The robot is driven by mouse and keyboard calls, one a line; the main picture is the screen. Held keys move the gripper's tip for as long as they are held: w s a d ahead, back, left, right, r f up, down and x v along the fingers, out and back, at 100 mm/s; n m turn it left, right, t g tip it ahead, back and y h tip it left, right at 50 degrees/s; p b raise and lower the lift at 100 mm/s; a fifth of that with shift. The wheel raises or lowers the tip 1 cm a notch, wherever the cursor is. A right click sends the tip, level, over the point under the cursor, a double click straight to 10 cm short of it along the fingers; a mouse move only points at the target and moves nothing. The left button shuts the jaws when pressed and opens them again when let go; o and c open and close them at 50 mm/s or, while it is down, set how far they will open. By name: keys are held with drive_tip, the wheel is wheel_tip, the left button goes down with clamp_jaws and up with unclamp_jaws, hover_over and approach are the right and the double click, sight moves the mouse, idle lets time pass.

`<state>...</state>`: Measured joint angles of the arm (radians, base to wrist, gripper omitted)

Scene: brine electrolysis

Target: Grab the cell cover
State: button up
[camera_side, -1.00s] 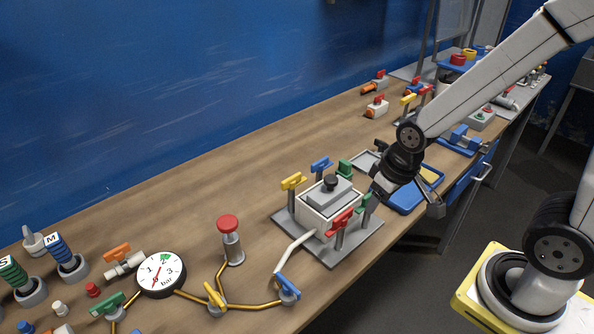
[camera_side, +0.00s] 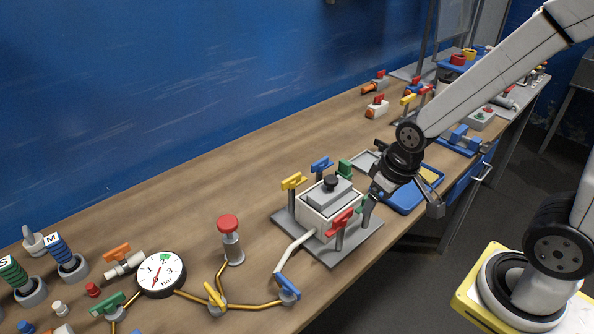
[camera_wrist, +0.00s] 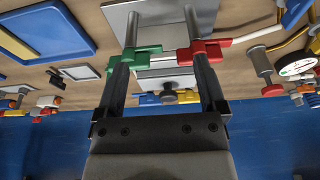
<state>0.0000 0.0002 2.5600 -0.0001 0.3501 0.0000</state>
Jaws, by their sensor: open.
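The cell cover (camera_side: 333,190) is a grey lid with a black knob (camera_side: 331,182), lying on the white cell box (camera_side: 316,222) on a grey baseplate. In the wrist view the black knob (camera_wrist: 168,87) shows between my fingers, beyond the cell. My gripper (camera_side: 405,199) is open and empty, to the right of the cell in the side view and apart from the knob. The wrist view shows both fingers of my gripper (camera_wrist: 161,22) spread apart. Clamps with yellow (camera_side: 293,181), blue (camera_side: 321,164), green (camera_side: 345,168) and red (camera_side: 340,222) handles stand around the cell.
A blue tray (camera_side: 405,207) lies under and behind my gripper. A pressure gauge (camera_side: 161,275), a red-topped button post (camera_side: 229,238) and tubing with valves stand at the left. The bench between the cell and the blue wall is largely clear.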

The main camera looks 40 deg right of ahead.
drive_tip(key=w+d+t, duration=0.1)
drive_tip(key=w, duration=0.2)
drive_tip(key=w+d+n+t, duration=0.1)
drive_tip(key=w+d, duration=0.1)
drive_tip(key=w, duration=0.1)
drive_tip(key=w+d+n+t, duration=0.1)
drive_tip(key=w+d, duration=0.1)
drive_tip(key=w, duration=0.1)
drive_tip(key=shift+d+r+t+h, duration=0.15)
drive_tip(key=shift+r+t+h, duration=0.2)
drive_tip(key=shift+t+h, duration=0.05)
drive_tip(key=w+d+n+t+y, duration=0.2)
drive_tip(key=w+n+t, duration=0.15)
drive_tip(key=w, duration=0.25)
drive_tip(key=n+g+y, duration=0.5)
drive_tip(key=n+y, duration=0.3)
drive_tip(key=y, duration=0.3)
approach(330, 189)
drive_tip(key=shift+w, duration=0.15)
drive_tip(key=shift+a, duration=0.15)
drive_tip(key=shift+x, duration=1.25)
drive_tip(key=shift+w, duration=0.1)
